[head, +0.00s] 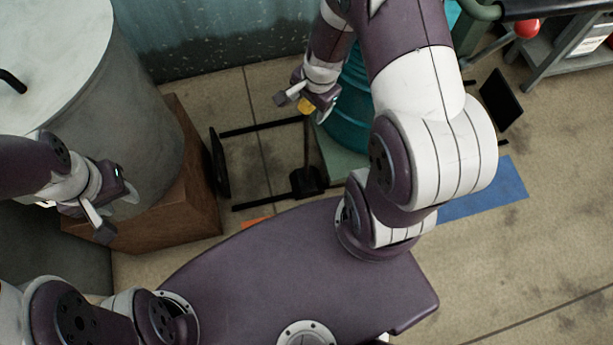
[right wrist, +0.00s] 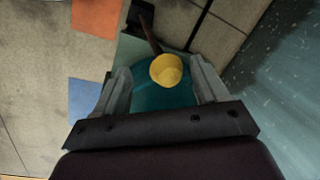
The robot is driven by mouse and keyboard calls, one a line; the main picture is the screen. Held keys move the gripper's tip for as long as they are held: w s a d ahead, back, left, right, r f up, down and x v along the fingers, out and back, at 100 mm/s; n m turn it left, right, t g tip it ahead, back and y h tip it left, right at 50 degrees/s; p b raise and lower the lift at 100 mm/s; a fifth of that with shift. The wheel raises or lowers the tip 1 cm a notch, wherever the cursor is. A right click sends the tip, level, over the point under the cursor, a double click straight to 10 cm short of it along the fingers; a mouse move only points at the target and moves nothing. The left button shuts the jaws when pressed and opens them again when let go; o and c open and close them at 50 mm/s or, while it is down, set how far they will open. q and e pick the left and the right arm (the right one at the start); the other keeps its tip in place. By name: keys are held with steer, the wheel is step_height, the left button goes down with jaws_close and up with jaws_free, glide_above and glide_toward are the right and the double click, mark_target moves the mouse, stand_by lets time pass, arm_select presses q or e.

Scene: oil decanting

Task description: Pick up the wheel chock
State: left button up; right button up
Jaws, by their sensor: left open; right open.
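The wheel chock appears to be the black block (head: 307,181) on the floor. A thin upright rod rises from it to a yellow knob (head: 306,105). In the right wrist view the yellow knob (right wrist: 166,70) lies between the open fingers of my right gripper (right wrist: 160,72), with the rod running back to the black block (right wrist: 139,14). My right gripper (head: 303,103) is open around or just above the knob; contact cannot be told. My left gripper (head: 116,207) is open and empty beside the large grey tank, far from the chock.
A teal drum (head: 346,122) stands close right of the knob. A black frame (head: 262,127) lies around the block. The grey tank (head: 135,120) on a brown base (head: 195,180) stands left. A blue floor patch (head: 490,190) and open concrete lie right.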

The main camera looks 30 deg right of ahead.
steer(key=f+b, duration=0.1)
steer(key=w+f+b, duration=0.1)
steer(key=f, duration=0.1)
steer(key=w+f+b, duration=0.1)
steer(key=f, duration=0.1)
steer(key=shift+d, duration=0.1)
steer(key=shift+s+r, duration=0.1)
jaws_close()
